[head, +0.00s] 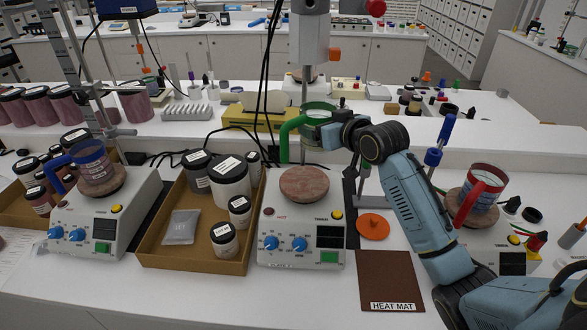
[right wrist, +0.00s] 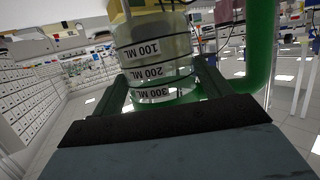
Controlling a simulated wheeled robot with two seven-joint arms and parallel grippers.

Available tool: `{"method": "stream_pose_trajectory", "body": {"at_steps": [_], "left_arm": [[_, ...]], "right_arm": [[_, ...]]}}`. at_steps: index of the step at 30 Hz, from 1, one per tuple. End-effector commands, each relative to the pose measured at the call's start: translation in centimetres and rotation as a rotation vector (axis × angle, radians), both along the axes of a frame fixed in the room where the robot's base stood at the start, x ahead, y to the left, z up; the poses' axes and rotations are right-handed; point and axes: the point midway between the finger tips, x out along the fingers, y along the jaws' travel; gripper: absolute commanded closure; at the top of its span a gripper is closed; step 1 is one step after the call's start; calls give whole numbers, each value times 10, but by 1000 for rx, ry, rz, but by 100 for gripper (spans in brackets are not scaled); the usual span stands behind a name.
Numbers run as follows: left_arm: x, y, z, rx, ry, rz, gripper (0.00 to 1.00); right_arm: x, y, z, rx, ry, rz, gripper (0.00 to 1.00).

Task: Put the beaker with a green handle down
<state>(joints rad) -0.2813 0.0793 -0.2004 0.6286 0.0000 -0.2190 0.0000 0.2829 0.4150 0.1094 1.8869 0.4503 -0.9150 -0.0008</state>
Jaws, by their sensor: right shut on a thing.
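The clear beaker with a green handle (head: 314,138) is held upright in the air, above and apart from the round reddish plate (head: 305,184) of the middle hot plate unit. Its green handle (head: 287,140) points left in the head view. My right gripper (head: 338,133) is shut on the beaker's side. In the right wrist view the fingers (right wrist: 160,95) flank the beaker (right wrist: 155,55), which bears 100, 200 and 300 ML labels. A stirrer shaft (head: 304,88) hangs down at the beaker's mouth; whether it reaches inside is unclear. My left gripper is out of view.
A brown heat mat (head: 388,275) lies bare right of the middle unit, with an orange disc (head: 373,227) behind it. A blue-handled beaker (head: 92,163) and a red-handled beaker (head: 483,185) stand on the outer units. A cardboard tray (head: 190,262) holds several jars.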

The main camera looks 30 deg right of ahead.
Motion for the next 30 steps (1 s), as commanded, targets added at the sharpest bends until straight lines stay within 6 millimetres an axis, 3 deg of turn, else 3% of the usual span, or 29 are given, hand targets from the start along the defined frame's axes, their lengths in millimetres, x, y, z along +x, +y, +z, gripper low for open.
{"method": "stream_pose_trajectory", "body": {"at_steps": [14, 21, 30], "left_arm": [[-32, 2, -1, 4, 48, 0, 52], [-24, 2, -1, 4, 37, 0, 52], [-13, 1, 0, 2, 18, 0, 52]], "right_arm": [[0, 0, -60, 1, -4, 0, 60], [-1, 0, -92, 0, -1, 0, 60], [-1, 0, -98, 0, -5, 0, 60]]}}
